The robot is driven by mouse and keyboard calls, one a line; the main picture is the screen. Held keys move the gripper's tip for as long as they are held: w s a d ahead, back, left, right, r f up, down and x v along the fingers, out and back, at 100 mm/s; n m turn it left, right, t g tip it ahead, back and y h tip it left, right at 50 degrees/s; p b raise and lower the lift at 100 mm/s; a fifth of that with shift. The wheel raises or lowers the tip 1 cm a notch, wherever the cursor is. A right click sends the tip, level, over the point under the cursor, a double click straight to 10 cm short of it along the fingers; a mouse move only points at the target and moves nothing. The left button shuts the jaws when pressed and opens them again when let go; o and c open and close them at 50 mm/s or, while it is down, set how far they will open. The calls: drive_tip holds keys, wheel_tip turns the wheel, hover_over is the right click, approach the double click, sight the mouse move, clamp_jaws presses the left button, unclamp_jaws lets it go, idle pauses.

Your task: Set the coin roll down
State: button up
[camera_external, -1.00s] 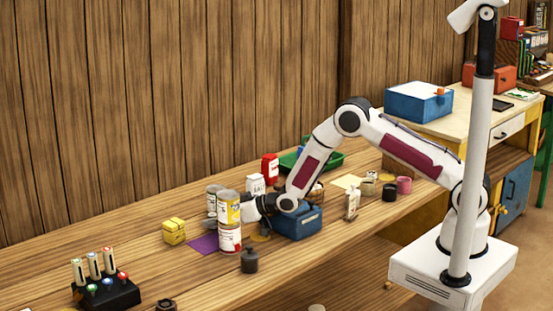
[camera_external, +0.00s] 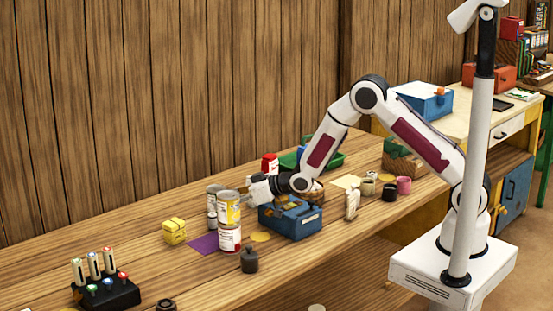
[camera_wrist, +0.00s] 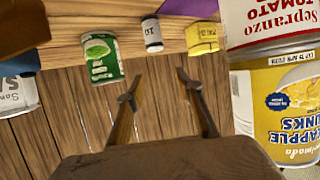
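A small pale cylinder with dark ends, which looks like the coin roll (camera_wrist: 152,34), shows in the wrist view beyond my fingers. It appears upright on the table, between a green can (camera_wrist: 102,57) and a yellow block (camera_wrist: 203,37). In the external view a small cylinder (camera_external: 212,222), probably the same one, shows partly behind the stacked cans. My gripper (camera_wrist: 157,86) is open, with bare wood seen between its fingers and nothing held. In the external view my gripper (camera_external: 251,184) is raised just right of the stacked cans.
A pineapple can (camera_wrist: 288,100) stands on a tomato can (camera_wrist: 270,25), close beside my gripper. A purple mat (camera_external: 203,243) lies left of the stack. A blue box (camera_external: 300,222) stands below my wrist. A dark weight (camera_external: 249,261) stands in front. The left table has free room.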

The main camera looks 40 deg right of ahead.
drive_tip(key=shift+r, duration=0.8)
drive_tip(key=shift+d+r, duration=0.1)
drive_tip(key=s+d+r+m+g+h, duration=0.1)
drive_tip(key=s+d+r+m+h, duration=0.15)
drive_tip(key=s+d+r, duration=0.55)
drive_tip(key=s+d+r+m+g+h, duration=0.1)
drive_tip(key=s+d+r+h, duration=0.25)
drive_tip(key=d+r, duration=0.75)
drive_tip(key=s+d+m+g, duration=0.1)
drive_tip(key=s+d, duration=0.3)
drive_tip(key=s, duration=0.7)
drive_tip(key=s+d+m+g, duration=0.1)
drive_tip(key=s+d, duration=0.4)
drive_tip(key=s, duration=0.6)
drive_tip(key=s+d+m+g+h, duration=0.1)
drive_tip(key=s+d, duration=0.4)
drive_tip(key=s, duration=0.6)
drive_tip(key=shift+s+d+f+g, duration=0.15)
drive_tip(key=shift+d+f+g, duration=0.05)
drive_tip(key=shift+f+g, duration=0.3)
